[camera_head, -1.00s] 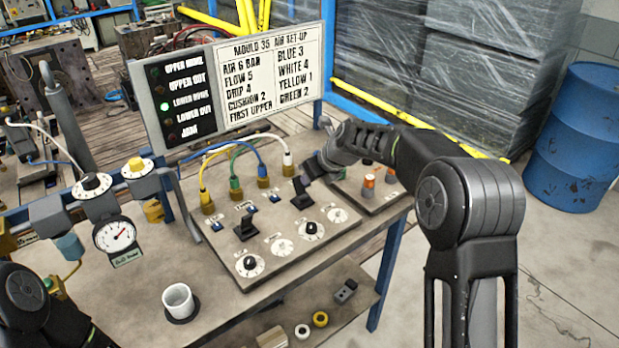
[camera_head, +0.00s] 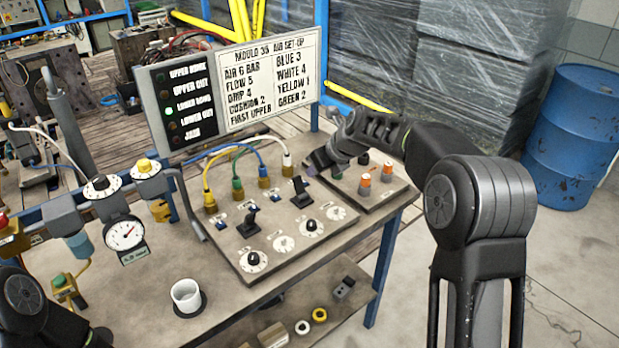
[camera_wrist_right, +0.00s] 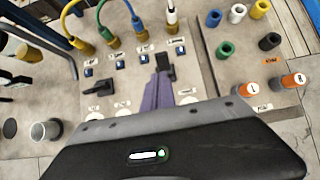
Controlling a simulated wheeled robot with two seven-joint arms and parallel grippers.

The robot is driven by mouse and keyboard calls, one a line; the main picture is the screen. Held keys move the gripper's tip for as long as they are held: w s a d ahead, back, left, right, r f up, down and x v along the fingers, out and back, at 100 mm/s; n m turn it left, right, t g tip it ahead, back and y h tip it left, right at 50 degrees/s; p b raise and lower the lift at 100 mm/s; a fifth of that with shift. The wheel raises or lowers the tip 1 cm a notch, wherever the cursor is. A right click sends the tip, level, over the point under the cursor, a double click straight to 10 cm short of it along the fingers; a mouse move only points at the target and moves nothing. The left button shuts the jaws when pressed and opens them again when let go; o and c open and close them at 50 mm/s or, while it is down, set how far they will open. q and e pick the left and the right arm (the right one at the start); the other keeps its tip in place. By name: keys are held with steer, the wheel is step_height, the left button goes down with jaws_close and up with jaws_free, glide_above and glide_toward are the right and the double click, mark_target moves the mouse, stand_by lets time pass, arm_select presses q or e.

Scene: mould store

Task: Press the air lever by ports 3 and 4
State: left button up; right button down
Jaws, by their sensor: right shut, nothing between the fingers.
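The control panel (camera_head: 270,245) on the bench has several ports with yellow, green, blue and white hoses. The black lever by ports 3 and 4 (camera_head: 300,192) stands upright at the panel's right, before the blue and white hoses; it also shows in the right wrist view (camera_wrist_right: 166,64). A second black lever (camera_head: 249,223) stands to its left. My right gripper (camera_head: 318,162) is shut and empty, just above and right of the right lever, apparently apart from it. In the right wrist view its fingers (camera_wrist_right: 158,93) overlap the lever's lower part. My left gripper is out of view.
A smaller panel (camera_head: 385,193) with orange-topped pieces is at right. A white cup (camera_head: 186,295) and pressure gauge (camera_head: 124,233) are at left.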

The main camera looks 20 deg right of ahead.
step_height(320, 180, up, 7)
steer(key=w, duration=0.2)
steer(key=shift+f, duration=0.15)
steer(key=shift+d, duration=0.1)
